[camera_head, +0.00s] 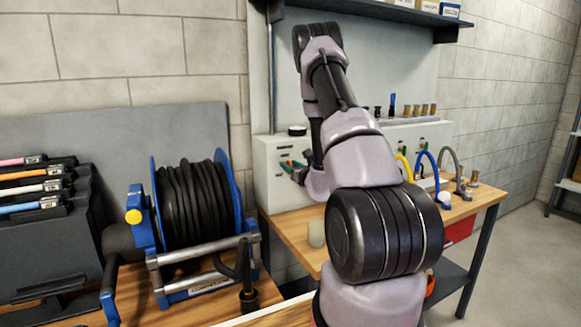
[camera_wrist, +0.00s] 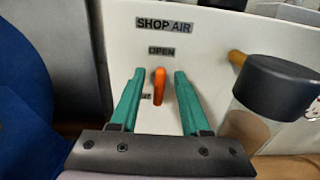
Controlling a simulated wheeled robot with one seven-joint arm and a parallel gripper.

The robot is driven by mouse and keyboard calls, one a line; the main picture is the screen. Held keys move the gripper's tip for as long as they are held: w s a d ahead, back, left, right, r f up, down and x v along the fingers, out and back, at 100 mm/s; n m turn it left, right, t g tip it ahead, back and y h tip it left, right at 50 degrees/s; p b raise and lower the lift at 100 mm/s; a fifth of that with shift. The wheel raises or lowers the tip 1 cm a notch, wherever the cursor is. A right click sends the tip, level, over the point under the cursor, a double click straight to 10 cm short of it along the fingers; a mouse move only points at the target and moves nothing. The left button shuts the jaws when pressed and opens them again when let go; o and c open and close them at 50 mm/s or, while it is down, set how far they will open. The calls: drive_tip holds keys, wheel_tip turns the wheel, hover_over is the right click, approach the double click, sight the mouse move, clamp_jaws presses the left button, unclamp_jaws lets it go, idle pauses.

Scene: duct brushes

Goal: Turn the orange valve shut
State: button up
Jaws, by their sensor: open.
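The orange valve (camera_wrist: 159,86) is a small lever on a white panel (camera_wrist: 205,60) in the wrist view. It stands nearly upright in the picture, below the labels "SHOP AIR" and "OPEN". Another small label at its lower left is mostly hidden by a finger. My gripper (camera_wrist: 155,88) is open, with one teal finger on each side of the lever and a visible gap on both sides. Whether the tips reach the panel is unclear. In the head view, my gripper (camera_head: 289,165) is small at the white panel's front (camera_head: 272,185), and the lever cannot be made out clearly.
A black-capped clear container (camera_wrist: 275,90) is close right of my fingers. A blue hose reel (camera_head: 195,215) stands left on the wooden bench. A beige cup (camera_head: 316,234) stands below the panel. Yellow and blue hoses (camera_head: 421,165) are right of my arm.

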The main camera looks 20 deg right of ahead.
clamp_jaws()
drive_tip(key=shift+m, duration=0.3)
drive_tip(key=shift+d+f+m, duration=0.25)
drive_tip(key=shift+m, duration=2.6)
drive_tip(key=shift+d+f+m, duration=0.2)
drive_tip(key=shift+m, duration=2.7)
drive_tip(key=shift+d+f+m, duration=0.25)
drive_tip(key=shift+m, duration=2.6)
unclamp_jaws()
